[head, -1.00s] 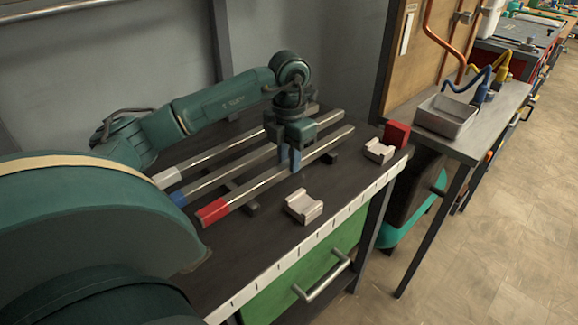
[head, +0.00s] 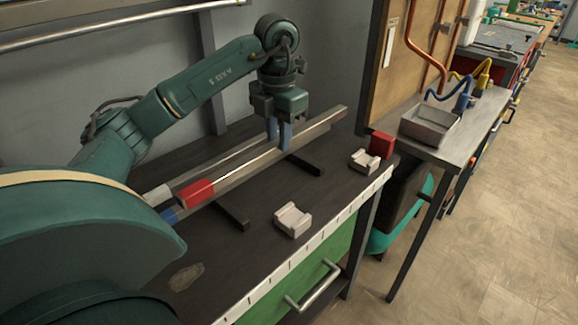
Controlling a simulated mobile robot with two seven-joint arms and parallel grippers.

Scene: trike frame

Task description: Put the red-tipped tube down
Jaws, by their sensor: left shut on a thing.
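The red-tipped tube is a long grey square tube (head: 240,163) with a red end (head: 196,193) at the left. My left gripper (head: 279,148) is shut on it near its middle, with blue fingers on either side. The tube is held raised above the bench, slanting from lower left to upper right. Two pale notched blocks stand empty in front, a near one (head: 293,220) and a far one (head: 364,161). My right gripper is not in view.
Dark bars (head: 233,216) lie across the dark bench top (head: 255,255). A red block (head: 381,144) stands at the bench's right end. A metal tray (head: 430,125) sits on the side table. The bench front around the near notched block is clear.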

